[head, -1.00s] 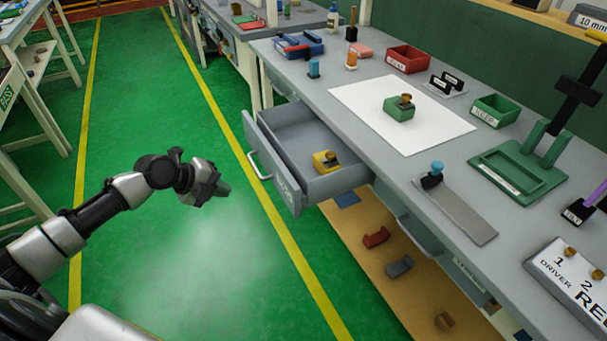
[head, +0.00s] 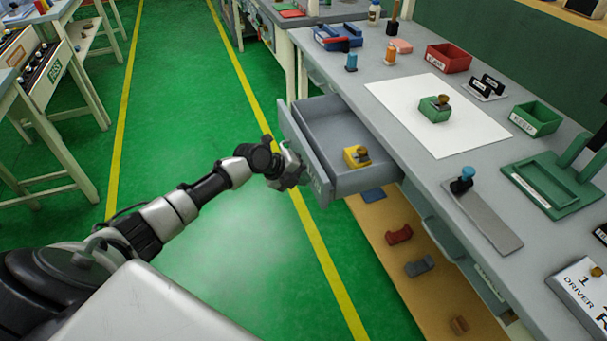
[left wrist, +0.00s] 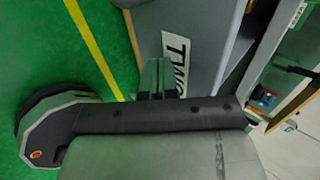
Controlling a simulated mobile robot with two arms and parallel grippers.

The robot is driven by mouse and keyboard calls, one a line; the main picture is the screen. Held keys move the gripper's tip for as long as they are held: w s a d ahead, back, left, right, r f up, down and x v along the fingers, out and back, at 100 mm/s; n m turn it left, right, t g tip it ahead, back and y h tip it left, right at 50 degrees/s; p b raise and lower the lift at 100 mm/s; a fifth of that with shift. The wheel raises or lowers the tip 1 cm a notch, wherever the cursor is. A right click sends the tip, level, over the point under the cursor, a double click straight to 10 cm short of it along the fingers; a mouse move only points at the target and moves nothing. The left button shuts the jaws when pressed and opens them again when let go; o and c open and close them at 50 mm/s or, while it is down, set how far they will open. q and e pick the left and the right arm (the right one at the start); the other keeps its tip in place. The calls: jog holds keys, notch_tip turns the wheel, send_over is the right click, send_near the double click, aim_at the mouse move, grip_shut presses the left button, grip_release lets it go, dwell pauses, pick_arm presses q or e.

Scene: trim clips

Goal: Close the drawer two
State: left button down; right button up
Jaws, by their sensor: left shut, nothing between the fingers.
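Drawer two (head: 306,150) is a grey drawer pulled well out from under the workbench. My right gripper is not in view.
The grey workbench (head: 380,80) carries a white sheet, a green block, red and green bins and a stamp-like tool. A lower shelf (head: 440,290) holds several small pieces. A second drawer front (head: 440,240) below the bench looks closed.

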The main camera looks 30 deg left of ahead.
aim_at(368, 160)
pick_arm(q)
jog(key=shift+w+d, duration=0.1)
jog(key=shift+w, duration=0.05)
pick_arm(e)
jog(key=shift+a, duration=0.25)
pick_arm(q)
jog(key=w+d+b, duration=0.2)
jog(key=w+b, duration=0.1)
jog(key=w+d+b, duration=0.6)
jog(key=shift+w+d+f, duration=0.1)
jog(key=shift+w, duration=0.2)
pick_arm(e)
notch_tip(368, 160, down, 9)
pick_arm(q)
jog(key=shift+w+d+b, duration=0.95)
jog(key=shift+w+b, duration=0.15)
jog(key=shift+b, duration=0.05)
jog(key=w+d+b, duration=0.1)
jog(key=w+d, duration=0.1)
jog(key=w, duration=0.1)
jog(key=shift+d+b, duration=0.25)
jog(key=shift+b, duration=0.1)
jog(key=shift+w+d, duration=0.1)
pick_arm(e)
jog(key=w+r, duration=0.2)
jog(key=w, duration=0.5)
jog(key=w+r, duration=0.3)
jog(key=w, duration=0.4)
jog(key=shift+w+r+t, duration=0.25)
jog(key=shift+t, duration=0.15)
